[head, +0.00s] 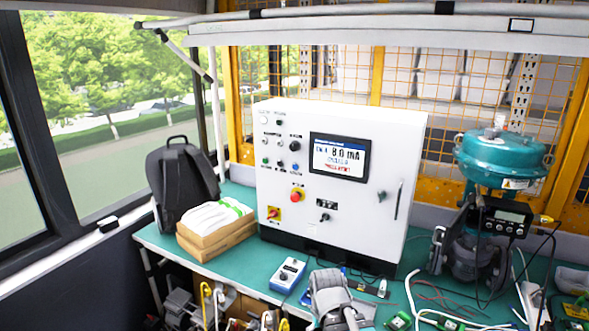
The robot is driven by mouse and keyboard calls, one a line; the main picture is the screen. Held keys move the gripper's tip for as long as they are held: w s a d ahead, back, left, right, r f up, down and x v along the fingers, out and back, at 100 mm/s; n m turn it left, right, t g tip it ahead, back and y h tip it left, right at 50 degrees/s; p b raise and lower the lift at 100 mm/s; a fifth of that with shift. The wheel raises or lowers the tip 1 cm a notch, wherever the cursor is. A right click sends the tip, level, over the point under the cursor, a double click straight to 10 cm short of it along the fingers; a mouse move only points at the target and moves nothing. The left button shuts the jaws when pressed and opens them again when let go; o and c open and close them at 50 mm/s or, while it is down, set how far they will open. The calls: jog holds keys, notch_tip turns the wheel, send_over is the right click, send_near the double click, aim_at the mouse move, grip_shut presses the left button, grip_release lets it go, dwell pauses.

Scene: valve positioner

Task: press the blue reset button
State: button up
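The small blue button (295,167) is on the front of the white control cabinet (345,225), below and left of the display. It is the right end of a low row, beside a black control (280,163) and a green button (265,161). Its label is too small to read. Nothing covers it and nothing touches it.
A blue-white handheld device (287,275) and a grey shape (331,293) I cannot identify lie in front. A teal valve actuator (500,155) stands right, cables around it.

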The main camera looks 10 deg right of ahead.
grip_shut()
dwell(1.3)
